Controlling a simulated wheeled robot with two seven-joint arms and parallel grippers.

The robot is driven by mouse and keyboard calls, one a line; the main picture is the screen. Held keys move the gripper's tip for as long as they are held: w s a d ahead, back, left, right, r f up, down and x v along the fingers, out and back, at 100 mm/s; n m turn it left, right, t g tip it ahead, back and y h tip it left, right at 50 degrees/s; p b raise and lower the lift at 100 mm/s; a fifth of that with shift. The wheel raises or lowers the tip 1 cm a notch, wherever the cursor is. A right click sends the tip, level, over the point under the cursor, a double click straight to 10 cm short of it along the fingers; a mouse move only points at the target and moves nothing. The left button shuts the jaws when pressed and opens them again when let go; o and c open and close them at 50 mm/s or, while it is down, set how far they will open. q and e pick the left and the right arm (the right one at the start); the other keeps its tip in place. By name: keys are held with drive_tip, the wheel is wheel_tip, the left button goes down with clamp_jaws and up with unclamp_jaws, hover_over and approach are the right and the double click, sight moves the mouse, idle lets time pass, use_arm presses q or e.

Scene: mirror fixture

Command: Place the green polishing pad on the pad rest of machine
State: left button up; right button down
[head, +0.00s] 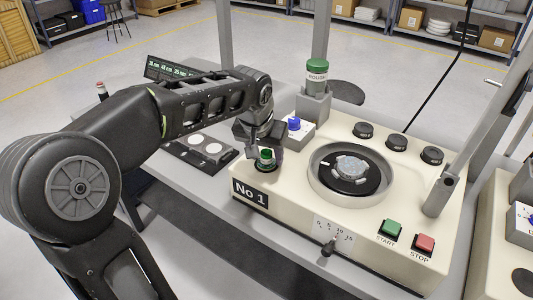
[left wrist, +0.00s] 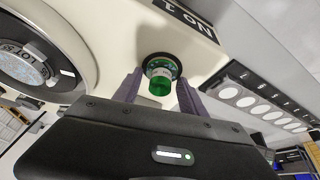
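The green polishing pad (head: 266,156) has a green top and a paler, banded body. It sits on the round black pad rest (head: 262,168) at the machine's near left corner, beside the "No 1" label. In the left wrist view the pad (left wrist: 160,84) stands within the dark ring of the rest (left wrist: 146,61). My left gripper (head: 265,149) is just above the rest, with a fingertip on each side of the pad. The left wrist view shows its fingers (left wrist: 158,80) spread, with slight gaps beside the pad. My right gripper is out of view.
The cream machine (head: 290,212) has a round basin (head: 350,172), black knobs, and START and STOP buttons. A green-capped "ROUGH" bottle (head: 317,77) stands on a grey holder behind. A small block with a blue knob (head: 294,124) is close behind my gripper. A tray with white discs (head: 205,146) is left.

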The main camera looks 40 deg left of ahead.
use_arm(q)
drive_tip(key=shift+o, duration=1.4)
drive_tip(key=shift+r, duration=0.25)
drive_tip(key=v, duration=1.2)
drive_tip(key=shift+p, duration=0.45)
